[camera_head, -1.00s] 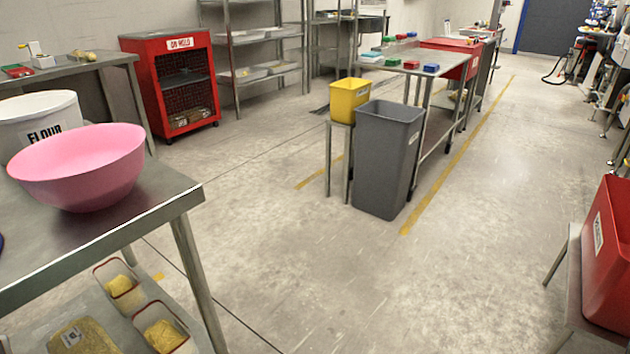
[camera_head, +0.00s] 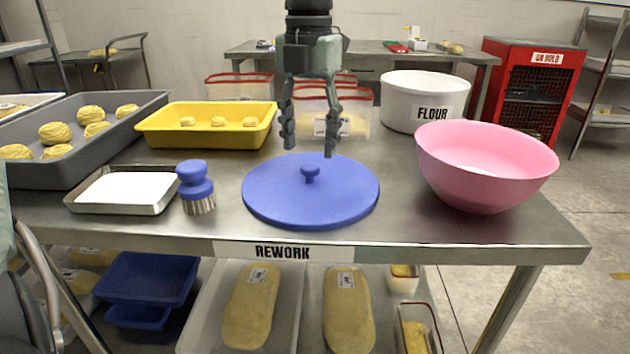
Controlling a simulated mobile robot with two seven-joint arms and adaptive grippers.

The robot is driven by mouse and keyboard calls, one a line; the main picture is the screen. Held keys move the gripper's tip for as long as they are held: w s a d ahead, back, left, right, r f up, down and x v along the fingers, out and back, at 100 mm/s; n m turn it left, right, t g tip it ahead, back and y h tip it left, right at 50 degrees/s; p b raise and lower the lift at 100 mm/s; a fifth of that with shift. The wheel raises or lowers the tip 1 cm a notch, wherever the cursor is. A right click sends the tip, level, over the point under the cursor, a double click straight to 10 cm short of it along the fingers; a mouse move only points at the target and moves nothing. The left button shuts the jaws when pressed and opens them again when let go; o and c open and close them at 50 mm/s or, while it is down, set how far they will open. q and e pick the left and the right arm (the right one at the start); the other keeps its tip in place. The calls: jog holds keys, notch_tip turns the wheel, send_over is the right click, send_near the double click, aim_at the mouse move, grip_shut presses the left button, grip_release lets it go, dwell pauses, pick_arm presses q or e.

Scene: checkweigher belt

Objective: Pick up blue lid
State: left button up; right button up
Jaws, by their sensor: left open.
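The blue lid (camera_head: 310,201) is a round flat disc with a small knob (camera_head: 310,171) at its centre. It lies on the steel table (camera_head: 420,218) near the front edge, above the REWORK label. My left gripper (camera_head: 309,148) hangs pointing down just above and behind the lid's knob. Its two fingers are spread apart with nothing between them. It appears clear of the knob. My right gripper does not show; a grey piece at the left edge cannot be identified.
A pink bowl (camera_head: 484,164) stands right of the lid, with a white FLOUR tub (camera_head: 424,99) behind it. A blue brush (camera_head: 195,184) and a metal tray (camera_head: 123,192) stand left. Clear containers (camera_head: 362,115), a yellow tray (camera_head: 207,139) and a grey dough tray (camera_head: 69,166) stand behind.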

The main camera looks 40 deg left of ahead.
aim_at(310, 166)
pick_arm(q)
notch_tip(310, 166, down, 4)
jog(key=shift+w+f, duration=0.1)
jog(key=shift+f, duration=0.05)
jog(key=shift+c, duration=0.6)
grip_shut()
